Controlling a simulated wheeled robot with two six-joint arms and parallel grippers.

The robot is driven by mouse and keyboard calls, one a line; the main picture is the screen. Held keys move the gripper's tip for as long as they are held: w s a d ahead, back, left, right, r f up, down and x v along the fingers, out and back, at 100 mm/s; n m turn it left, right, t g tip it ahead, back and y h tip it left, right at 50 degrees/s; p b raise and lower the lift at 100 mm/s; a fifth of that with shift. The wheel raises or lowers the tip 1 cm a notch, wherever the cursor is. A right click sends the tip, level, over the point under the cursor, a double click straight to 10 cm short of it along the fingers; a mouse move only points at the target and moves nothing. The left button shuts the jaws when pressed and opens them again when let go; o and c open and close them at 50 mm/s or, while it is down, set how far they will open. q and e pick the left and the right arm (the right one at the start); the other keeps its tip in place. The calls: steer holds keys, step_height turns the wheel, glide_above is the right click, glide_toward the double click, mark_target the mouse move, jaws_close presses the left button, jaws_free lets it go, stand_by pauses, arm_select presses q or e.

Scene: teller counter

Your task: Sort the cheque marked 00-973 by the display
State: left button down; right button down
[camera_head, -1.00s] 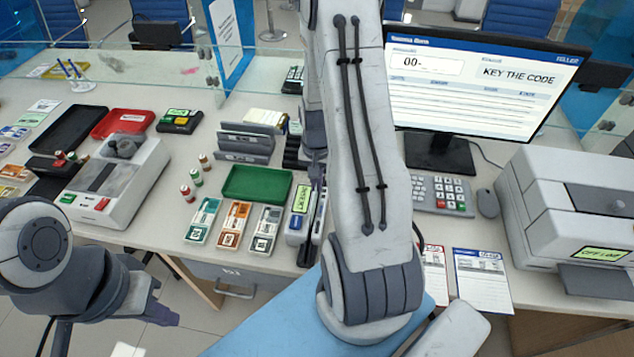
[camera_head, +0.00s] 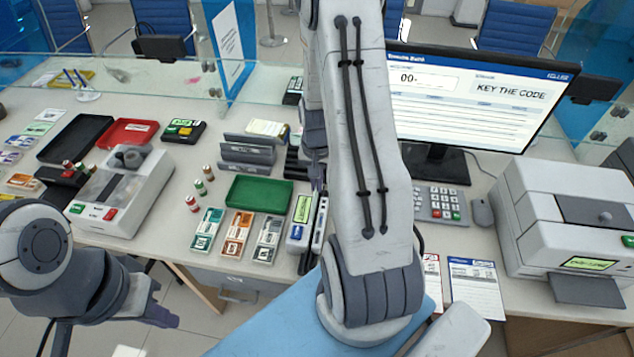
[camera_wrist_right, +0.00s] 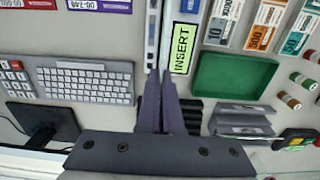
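The display (camera_head: 470,95) reads "00-" in one field and "KEY THE CODE" beside it. Two forms that look like cheques, one red-topped (camera_head: 432,280) and one blue-topped (camera_head: 475,285), lie at the counter's front edge. I cannot read 00-973 anywhere. My right gripper (camera_wrist_right: 162,75) looks shut, fingertips beside the slotted reader with its INSERT label (camera_wrist_right: 181,48); I see nothing held. My left gripper (camera_head: 165,305) hangs before the counter; its opening is unclear.
A keypad (camera_head: 440,200) and mouse (camera_head: 483,212) lie below the display. A printer-like machine (camera_head: 570,215) stands right. My right arm hides the counter's middle.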

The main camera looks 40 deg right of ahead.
steer(key=shift+r+p, duration=1.45)
steer(key=shift+r, duration=0.4)
steer(key=shift+f, duration=0.1)
